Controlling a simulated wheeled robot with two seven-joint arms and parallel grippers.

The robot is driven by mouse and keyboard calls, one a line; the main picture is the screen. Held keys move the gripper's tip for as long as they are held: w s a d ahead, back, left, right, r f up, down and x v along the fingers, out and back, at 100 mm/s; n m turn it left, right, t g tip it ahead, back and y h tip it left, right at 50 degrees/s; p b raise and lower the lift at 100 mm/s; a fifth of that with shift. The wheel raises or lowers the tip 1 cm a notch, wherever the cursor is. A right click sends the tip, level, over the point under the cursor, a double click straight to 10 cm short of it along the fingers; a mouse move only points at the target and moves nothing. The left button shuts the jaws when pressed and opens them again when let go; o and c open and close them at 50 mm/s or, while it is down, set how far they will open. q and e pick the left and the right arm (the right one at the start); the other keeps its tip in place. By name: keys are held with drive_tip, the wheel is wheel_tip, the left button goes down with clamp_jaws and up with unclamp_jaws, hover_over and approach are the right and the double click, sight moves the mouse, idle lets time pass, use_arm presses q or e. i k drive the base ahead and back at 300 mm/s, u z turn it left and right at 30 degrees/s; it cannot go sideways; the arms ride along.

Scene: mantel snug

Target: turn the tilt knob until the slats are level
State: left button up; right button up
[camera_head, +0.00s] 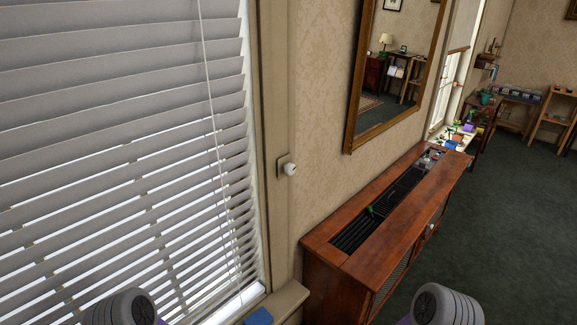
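The tilt knob (289,168) is a small white round knob on a plate on the wooden window trim, right of the blind. The blind's slats (110,140) are pale grey and fill the left of the view. They are tilted, with their broad faces showing and narrow strips of light between them, more so lower down. A thin cord (212,110) hangs in front of the slats. Neither gripper shows; only rounded grey parts of my arms show at the bottom edge. Nothing touches the knob.
A wooden cabinet (375,255) with dark top grilles stands against the wall right of the window. A framed mirror (350,95) hangs above it. A blue object (259,317) lies on the sill below the knob. The dark green floor (500,240) at right is open.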

sight(290, 168)
drive_tip(key=z, duration=0.3)
drive_tip(key=k, duration=0.4)
drive_tip(key=z, duration=0.85)
drive_tip(key=i, duration=0.9)
drive_tip(key=u, duration=0.9)
